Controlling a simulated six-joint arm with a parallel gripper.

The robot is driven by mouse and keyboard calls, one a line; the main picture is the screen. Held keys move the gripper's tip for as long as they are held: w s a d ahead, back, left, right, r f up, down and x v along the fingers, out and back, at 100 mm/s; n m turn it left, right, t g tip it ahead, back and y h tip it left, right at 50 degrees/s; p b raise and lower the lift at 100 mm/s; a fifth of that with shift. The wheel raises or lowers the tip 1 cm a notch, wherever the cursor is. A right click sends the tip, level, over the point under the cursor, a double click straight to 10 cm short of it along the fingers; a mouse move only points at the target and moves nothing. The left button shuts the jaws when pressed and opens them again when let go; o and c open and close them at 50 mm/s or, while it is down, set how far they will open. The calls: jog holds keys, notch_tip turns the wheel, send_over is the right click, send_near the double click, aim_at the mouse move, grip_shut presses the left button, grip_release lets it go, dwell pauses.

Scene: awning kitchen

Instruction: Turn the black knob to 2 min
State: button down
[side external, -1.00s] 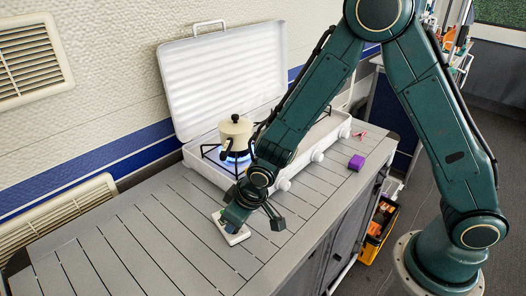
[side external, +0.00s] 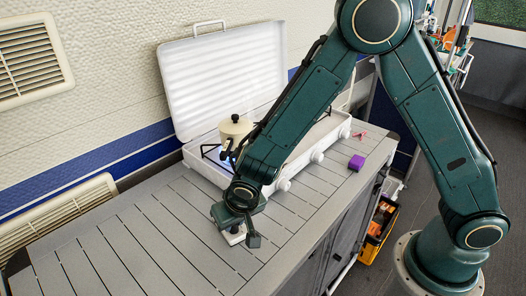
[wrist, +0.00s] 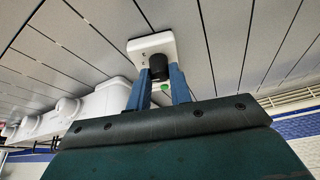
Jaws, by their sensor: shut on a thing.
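A small white box (wrist: 140,46) lies on the slatted grey counter, with the black knob (wrist: 158,66) standing on its face. In the wrist view the two blue fingers of my gripper (wrist: 159,76) sit on either side of the knob and are shut on it. A small green spot shows between the fingers behind the knob. The marks on the box are too small to read. In the side view the white box (side external: 233,238) is mostly hidden under my gripper (side external: 236,222), and the knob is hidden.
A white camping stove (side external: 205,172) with a raised lid (side external: 225,75) stands behind, holding a cream pot (side external: 236,128) over a burner. A purple block (side external: 357,162) and a small red item (side external: 360,134) lie to the right. The counter's left part is clear.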

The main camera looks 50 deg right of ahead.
jog(key=c, duration=1.3)
grip_release()
jog(key=shift+o, duration=0.2)
jog(key=shift+r, duration=0.1)
jog(key=v, duration=1.3)
jog(key=shift+r, duration=0.3)
jog(key=shift+s, duration=0.1)
jog(key=s+d+r+n+y, duration=0.1)
jog(key=s+d+r, duration=0.5)
jog(key=d+r, duration=0.4)
jog(key=s+d+r+n+t, duration=0.1)
jog(key=s+d+r+n, duration=0.1)
jog(key=s+d, duration=0.5)
jog(key=s+r, duration=0.1)
jog(key=s, duration=0.4)
jog(key=shift+d, duration=0.4)
